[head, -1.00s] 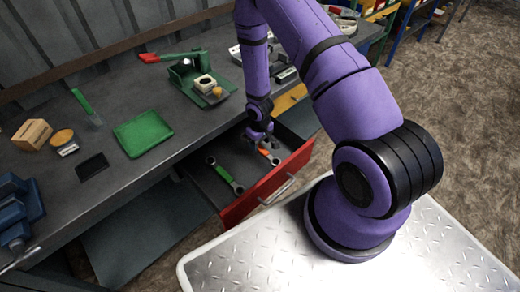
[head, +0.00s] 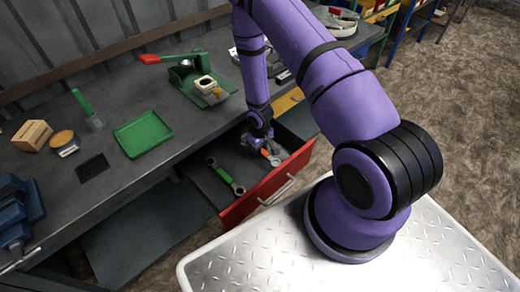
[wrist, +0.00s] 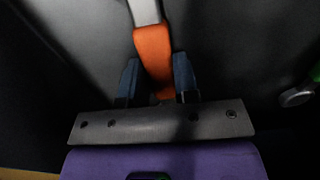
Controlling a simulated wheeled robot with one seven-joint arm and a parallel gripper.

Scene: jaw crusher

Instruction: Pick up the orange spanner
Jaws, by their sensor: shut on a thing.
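The orange spanner (head: 270,157) is in the open red-fronted drawer (head: 265,190), near its right side. In the wrist view its orange handle (wrist: 153,60) lies between the two dark fingers, and its grey shank runs up out of the picture. My gripper (wrist: 157,78) is shut on the orange handle. In the head view my gripper (head: 263,145) points down into the drawer, and part of the spanner is hidden by it. I cannot tell whether the spanner touches the drawer floor.
A green-handled spanner (head: 226,176) lies to the left in the same drawer. The workbench (head: 120,185) above carries a green tray (head: 143,133), a green-based press (head: 195,80) and a blue vise (head: 17,205). The drawer's walls stand close around my gripper.

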